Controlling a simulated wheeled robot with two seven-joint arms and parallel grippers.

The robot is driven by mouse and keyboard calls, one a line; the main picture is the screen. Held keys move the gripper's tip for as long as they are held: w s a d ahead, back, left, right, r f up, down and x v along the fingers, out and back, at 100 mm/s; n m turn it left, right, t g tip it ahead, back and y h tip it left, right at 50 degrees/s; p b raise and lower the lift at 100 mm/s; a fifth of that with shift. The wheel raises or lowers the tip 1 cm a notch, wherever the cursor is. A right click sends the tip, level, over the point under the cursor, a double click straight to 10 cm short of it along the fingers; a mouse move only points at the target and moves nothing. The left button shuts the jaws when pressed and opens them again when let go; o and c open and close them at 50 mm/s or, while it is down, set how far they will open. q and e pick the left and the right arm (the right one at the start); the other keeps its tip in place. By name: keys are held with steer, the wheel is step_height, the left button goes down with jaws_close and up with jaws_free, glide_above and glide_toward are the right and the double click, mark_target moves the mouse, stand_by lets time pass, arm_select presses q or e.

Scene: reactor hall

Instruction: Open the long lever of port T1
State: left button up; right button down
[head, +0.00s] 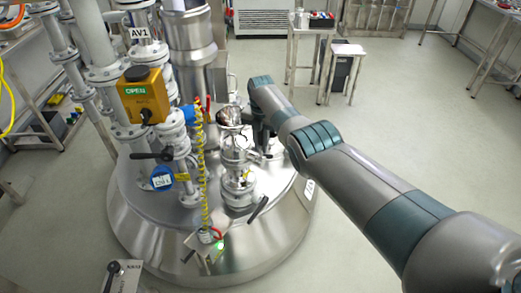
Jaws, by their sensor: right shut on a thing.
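My right arm comes in from the right, and its gripper (264,150) points down beside a steel port fitting (236,158) on top of the reactor vessel. The gripper is shut on what appears to be a lever at the right side of this fitting; the fingers and the gripped part are small and mostly hidden. I cannot read a T1 label. A black-handled lever (258,208) sticks out at the lower right of the fitting, apart from the gripper. My left gripper is not in view.
A yellow AV1 actuator box (146,94) marked OPEN stands left on the pipework. A blue round gauge (161,178) and a yellow coiled cable (203,175) are left of the port. The steel vessel (150,238) stands on open floor. Small tables stand behind.

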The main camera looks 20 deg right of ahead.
steer(key=shift+w+d+r, duration=0.1)
steer(key=shift+w+d, duration=0.05)
stand_by(0.3)
steer(key=c, duration=1.9)
jaws_free()
steer(key=shift+o, duration=1.2)
steer(key=shift+d, duration=0.1)
steer(key=shift+r, duration=0.35)
step_height(320, 180, up, 5)
steer(key=shift+w+f+p, duration=0.1)
steer(key=shift+f+p, duration=0.05)
steer(key=shift+p, duration=0.15)
step_height(320, 180, up, 12)
steer(key=shift+d+f+b, duration=0.1)
steer(key=shift+f+b, duration=0.05)
steer(key=shift+b, duration=1.05)
